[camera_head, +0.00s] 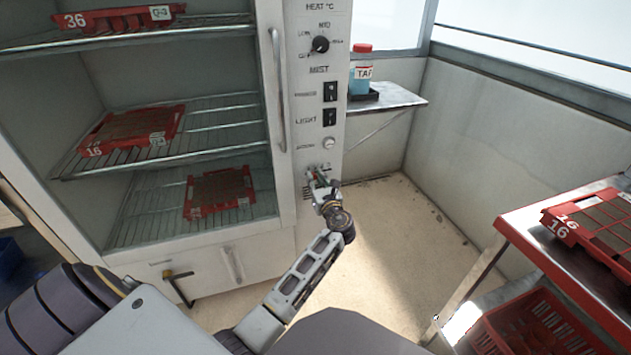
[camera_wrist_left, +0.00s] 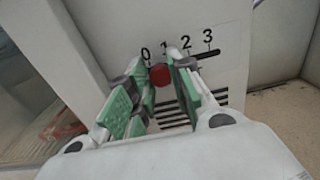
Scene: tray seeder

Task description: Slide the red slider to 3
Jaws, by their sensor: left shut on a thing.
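The red slider (camera_wrist_left: 160,75) is a small round knob on a dark horizontal slot in a white panel. The slot has a printed scale (camera_wrist_left: 187,43) from 0 at the left to 3 at the right. The knob appears close to 1; its exact setting is hard to tell at this angle. My left gripper (camera_wrist_left: 163,73) has green finger pads on both sides of the knob and is shut on it. In the head view my left gripper (camera_head: 318,180) is at the low end of the control panel (camera_head: 328,92) and hides the slider. My right gripper is not in view.
A cabinet with wire shelves and red trays (camera_head: 132,130) stands left of the panel, with its door handle (camera_head: 278,90) close by. Dials and switches sit above the slider. A bottle (camera_head: 361,73) stands on a shelf at right.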

